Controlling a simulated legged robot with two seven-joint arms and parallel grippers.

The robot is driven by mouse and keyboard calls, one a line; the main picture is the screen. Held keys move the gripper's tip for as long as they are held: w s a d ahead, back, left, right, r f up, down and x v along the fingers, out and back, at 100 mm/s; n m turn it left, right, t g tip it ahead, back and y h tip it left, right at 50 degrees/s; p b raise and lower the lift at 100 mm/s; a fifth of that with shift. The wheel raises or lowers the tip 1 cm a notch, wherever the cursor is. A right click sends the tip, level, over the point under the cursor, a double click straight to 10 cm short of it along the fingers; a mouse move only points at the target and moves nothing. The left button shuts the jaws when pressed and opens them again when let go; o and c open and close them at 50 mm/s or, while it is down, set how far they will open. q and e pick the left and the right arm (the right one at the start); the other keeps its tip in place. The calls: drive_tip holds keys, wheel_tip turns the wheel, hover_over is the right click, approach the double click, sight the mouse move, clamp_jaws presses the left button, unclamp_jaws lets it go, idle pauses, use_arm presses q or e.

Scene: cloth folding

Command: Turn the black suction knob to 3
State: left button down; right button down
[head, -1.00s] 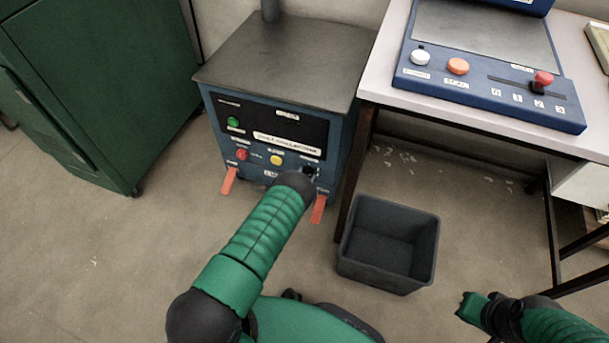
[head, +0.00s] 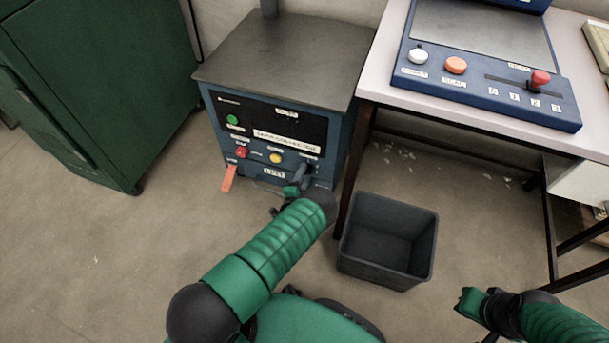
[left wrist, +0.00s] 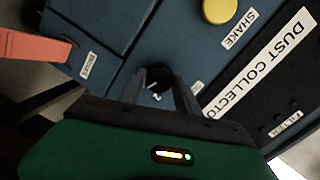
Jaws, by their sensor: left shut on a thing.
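The black suction knob (head: 311,168) is at the lower right of the dust collector's (head: 281,40) front panel. It also shows dark, with a small white mark, in the left wrist view (left wrist: 158,87). My left gripper (head: 304,175) reaches the panel from below, its fingers on either side of the knob and shut on it. The fingers also show in the left wrist view (left wrist: 163,85).
The panel also has a green button (head: 232,119), a red button (head: 241,152) and a yellow button (head: 275,157). A dark open bin (head: 388,240) stands right of my left arm. A table (head: 480,117) with a blue control console (head: 500,92) is at the right.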

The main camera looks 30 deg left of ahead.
use_arm(q)
drive_tip(key=shift+d+f+m, duration=0.15)
drive_tip(key=shift+f+m, duration=0.05)
drive_tip(key=shift+m, duration=0.4)
use_arm(e)
drive_tip(key=shift+f, duration=0.2)
use_arm(q)
drive_tip(key=c, duration=0.9)
unclamp_jaws()
drive_tip(key=shift+r, duration=0.1)
